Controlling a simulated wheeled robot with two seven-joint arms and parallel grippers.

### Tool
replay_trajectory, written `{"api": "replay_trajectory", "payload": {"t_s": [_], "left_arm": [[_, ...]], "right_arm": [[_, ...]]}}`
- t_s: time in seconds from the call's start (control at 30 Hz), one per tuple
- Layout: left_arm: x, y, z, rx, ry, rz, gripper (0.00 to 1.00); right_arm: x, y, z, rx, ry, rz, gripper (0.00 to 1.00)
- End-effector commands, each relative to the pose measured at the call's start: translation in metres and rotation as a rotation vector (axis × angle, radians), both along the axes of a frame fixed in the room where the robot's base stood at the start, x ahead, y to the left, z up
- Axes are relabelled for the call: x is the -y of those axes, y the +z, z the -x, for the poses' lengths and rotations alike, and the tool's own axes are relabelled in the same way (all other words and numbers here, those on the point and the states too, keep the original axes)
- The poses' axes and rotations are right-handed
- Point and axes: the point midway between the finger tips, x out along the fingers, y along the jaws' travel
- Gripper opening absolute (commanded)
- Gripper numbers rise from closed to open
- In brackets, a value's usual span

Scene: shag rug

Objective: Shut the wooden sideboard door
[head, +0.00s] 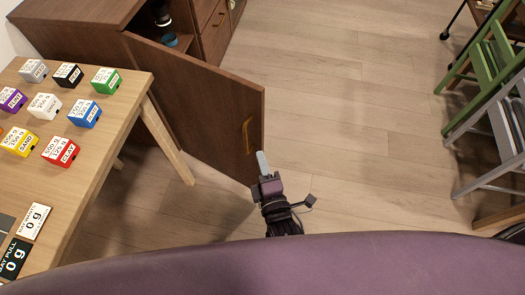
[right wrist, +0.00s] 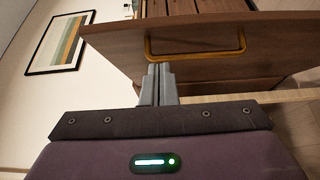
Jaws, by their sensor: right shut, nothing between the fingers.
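The wooden sideboard (head: 75,12) stands at the top left in the head view. Its brown door (head: 205,90) stands open, swung out toward me, with a brass handle (head: 248,134) near its free edge. My right gripper (head: 262,160) is shut and empty, close to the door's free edge just below the handle in the head view. In the right wrist view the shut fingers (right wrist: 157,80) point at the door (right wrist: 270,38), just below the left part of the handle (right wrist: 195,55). I cannot tell whether they touch it. My left gripper is not in view.
A light wooden table (head: 95,135) with several coloured labelled blocks stands at the left, one leg near the door. Drawers (head: 212,30) lie beyond the door. Green and grey folding chairs (head: 490,80) stand at the right. The floor between is clear.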

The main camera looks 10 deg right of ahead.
Motion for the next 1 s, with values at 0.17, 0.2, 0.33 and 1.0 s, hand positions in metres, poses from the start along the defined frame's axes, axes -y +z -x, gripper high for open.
{"api": "replay_trajectory", "payload": {"t_s": [0.17,0.2,0.33,1.0], "left_arm": [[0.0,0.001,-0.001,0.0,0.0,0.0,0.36],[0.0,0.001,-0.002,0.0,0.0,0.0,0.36],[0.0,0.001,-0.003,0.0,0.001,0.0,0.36],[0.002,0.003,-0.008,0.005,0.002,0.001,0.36]], "right_arm": [[-0.004,0.003,-0.024,0.005,-0.001,0.0,0.0],[-0.005,0.003,-0.032,0.005,-0.002,0.0,0.0],[-0.009,0.003,-0.056,0.004,-0.001,-0.002,0.0],[-0.016,0.001,-0.096,-0.002,0.001,-0.001,0.0]]}}
